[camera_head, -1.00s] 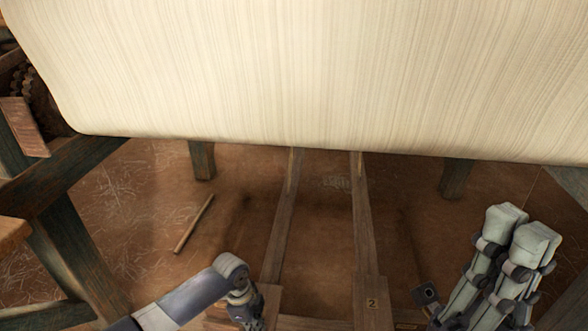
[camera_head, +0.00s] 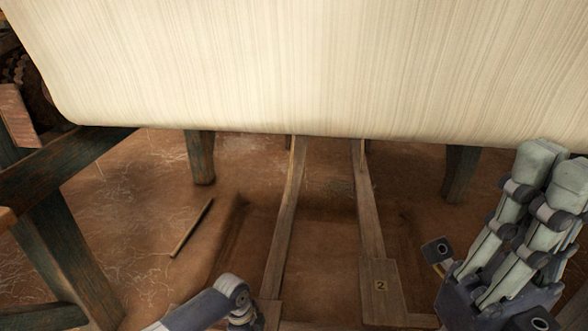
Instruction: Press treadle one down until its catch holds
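Two long wooden treadles run from under the cloth towards me over a sunken pit. The right one (camera_head: 369,215) carries a plate marked 2. The left one, treadle one (camera_head: 285,230), shows no readable number. Its near end is partly hidden at the bottom edge beside my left arm. My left gripper (camera_head: 242,320) is at the bottom edge, close to the left of that near end. Its fingers are mostly out of frame, and contact cannot be told. My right gripper (camera_head: 492,215) is open and empty, right of treadle two. No catch can be made out.
A wide cream cloth (camera_head: 300,65) spans the top above the treadles. Dark wooden frame beams (camera_head: 65,245) stand at the left, and posts (camera_head: 200,158) stand under the cloth. A thin stick (camera_head: 192,228) lies on the earthen floor left of the pit.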

